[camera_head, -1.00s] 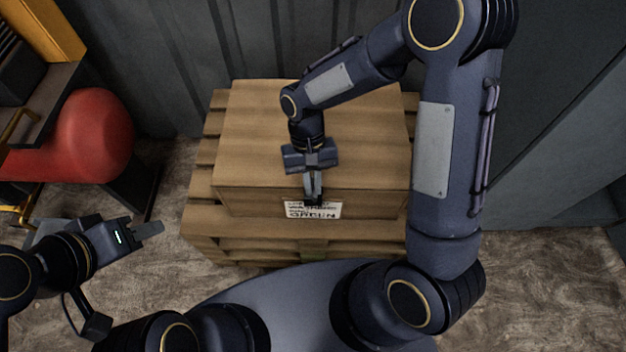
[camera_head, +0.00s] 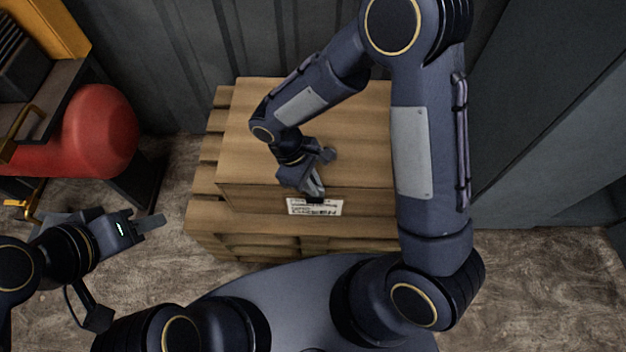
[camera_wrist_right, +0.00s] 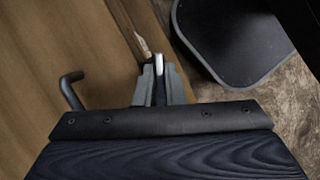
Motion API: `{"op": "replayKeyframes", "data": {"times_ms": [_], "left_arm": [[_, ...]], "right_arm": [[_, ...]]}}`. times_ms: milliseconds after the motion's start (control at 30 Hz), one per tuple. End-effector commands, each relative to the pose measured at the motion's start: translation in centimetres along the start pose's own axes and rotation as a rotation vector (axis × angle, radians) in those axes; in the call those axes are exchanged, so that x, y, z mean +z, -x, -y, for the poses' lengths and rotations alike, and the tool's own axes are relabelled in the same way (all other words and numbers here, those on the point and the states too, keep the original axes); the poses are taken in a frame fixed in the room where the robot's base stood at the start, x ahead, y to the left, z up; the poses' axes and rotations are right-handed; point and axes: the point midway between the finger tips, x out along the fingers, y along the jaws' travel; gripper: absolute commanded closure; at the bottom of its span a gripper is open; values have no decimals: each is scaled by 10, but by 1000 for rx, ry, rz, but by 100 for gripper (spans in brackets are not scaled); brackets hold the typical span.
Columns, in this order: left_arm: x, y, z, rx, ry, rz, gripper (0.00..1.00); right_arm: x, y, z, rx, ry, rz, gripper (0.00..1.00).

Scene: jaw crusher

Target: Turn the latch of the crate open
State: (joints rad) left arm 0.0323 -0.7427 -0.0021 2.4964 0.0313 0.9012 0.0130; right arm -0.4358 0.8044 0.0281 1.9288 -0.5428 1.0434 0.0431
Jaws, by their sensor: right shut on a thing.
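The wooden crate (camera_head: 345,150) stands on a pallet, with a printed label (camera_head: 316,207) on its front face. My right gripper (camera_head: 319,194) reaches down over the crate's front top edge, just above the label. In the right wrist view my right gripper (camera_wrist_right: 158,72) is shut on the latch (camera_wrist_right: 158,62), a small light metallic piece at the crate's edge. The fingers hide most of the latch. My left gripper (camera_head: 150,224) is at the left, away from the crate; its fingers look close together, but the gap is unclear.
A red rounded tank (camera_head: 100,130) stands left of the crate. A corrugated dark wall (camera_head: 160,60) is behind it. The wooden pallet (camera_head: 215,225) sticks out under the crate. Bare floor (camera_head: 540,290) lies at the right.

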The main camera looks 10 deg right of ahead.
Motion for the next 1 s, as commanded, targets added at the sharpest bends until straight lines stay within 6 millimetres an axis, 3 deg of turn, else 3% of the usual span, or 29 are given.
{"op": "replayKeyframes", "data": {"times_ms": [500, 1000], "left_arm": [[1, -2, 1, 0, 0, 0, 64], [1, -2, 1, 0, 0, 0, 64]], "right_arm": [[-1, 1, 2, 135, 319, -5, 100], [-1, 1, 2, 161, 383, -5, 100]]}}
